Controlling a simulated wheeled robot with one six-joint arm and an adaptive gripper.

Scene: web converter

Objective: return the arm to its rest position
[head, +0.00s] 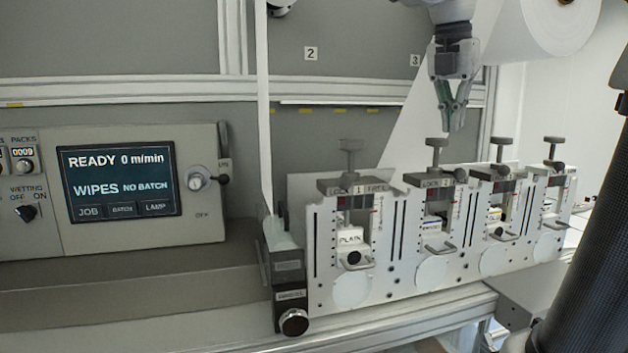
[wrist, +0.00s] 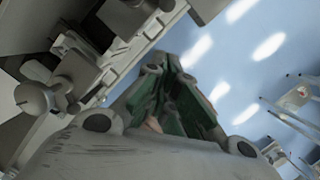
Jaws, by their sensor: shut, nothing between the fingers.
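My gripper (head: 453,128) hangs from the top of the head view, fingers pointing down. It is above the row of white stations, near the T-handle of station 2 (head: 436,146). Its fingertips come together and nothing shows between them. In the wrist view the green-padded fingers (wrist: 172,100) show in the middle, over a pale blue surface with bright patches. Whether the fingertips touch the handle cannot be told from the head view.
Station 1 (head: 343,240) carries a block marked PLAIN; more stations stand to its right. A white roll (head: 548,22) is at upper right, with a web (head: 398,130) running down. The control panel (head: 118,184) at left reads READY, 0 m/min, WIPES NO BATCH.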

